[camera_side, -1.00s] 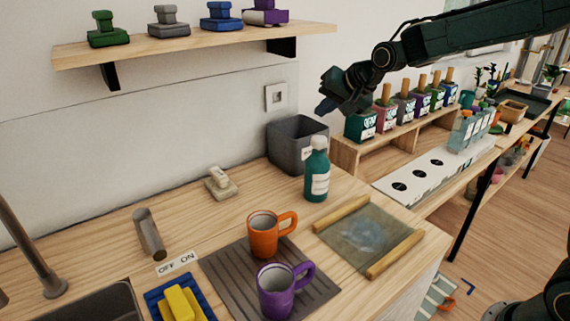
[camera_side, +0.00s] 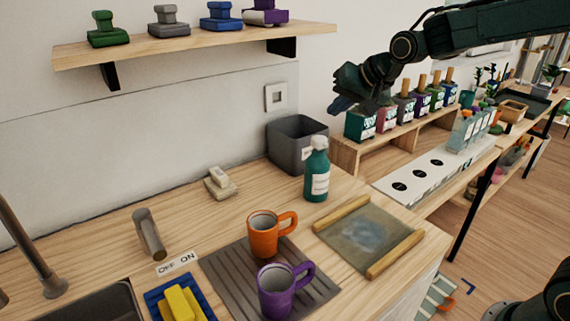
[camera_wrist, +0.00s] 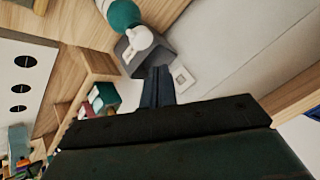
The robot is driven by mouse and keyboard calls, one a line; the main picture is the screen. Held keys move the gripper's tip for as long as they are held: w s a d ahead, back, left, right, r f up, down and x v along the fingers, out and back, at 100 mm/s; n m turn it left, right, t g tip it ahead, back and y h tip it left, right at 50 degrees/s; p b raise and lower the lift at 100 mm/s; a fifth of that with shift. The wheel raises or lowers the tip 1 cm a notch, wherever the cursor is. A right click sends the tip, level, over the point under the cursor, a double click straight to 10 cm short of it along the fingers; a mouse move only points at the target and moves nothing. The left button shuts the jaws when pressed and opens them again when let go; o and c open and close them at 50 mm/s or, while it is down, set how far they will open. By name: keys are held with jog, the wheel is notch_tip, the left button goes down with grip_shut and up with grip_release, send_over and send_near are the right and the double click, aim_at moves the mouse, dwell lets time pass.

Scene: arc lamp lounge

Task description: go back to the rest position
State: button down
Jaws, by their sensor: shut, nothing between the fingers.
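My gripper (camera_side: 342,104) is in the air in the side view, in front of the wall and just up and left of the row of coloured boxes. It is shut and empty. In the wrist view the closed fingers (camera_wrist: 158,86) point toward the grey bin and the wall switch plate. The gripper appears apart from everything around it. The task names no object.
A green bottle (camera_side: 317,172) stands by a grey bin (camera_side: 290,150). Coloured boxes (camera_side: 361,125) line a wooden rack at right. A wall shelf (camera_side: 180,45) with stamps is at upper left. Orange (camera_side: 264,236) and purple (camera_side: 276,294) mugs stand on the counter.

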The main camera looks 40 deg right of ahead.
jog(key=s+f+n+g, duration=0.2)
jog(key=s+n, duration=0.4)
jog(key=s, duration=2.6)
jog(key=shift+s+a+n+g+h, duration=0.3)
jog(key=shift+n+g+h, duration=0.1)
jog(key=shift+g, duration=0.2)
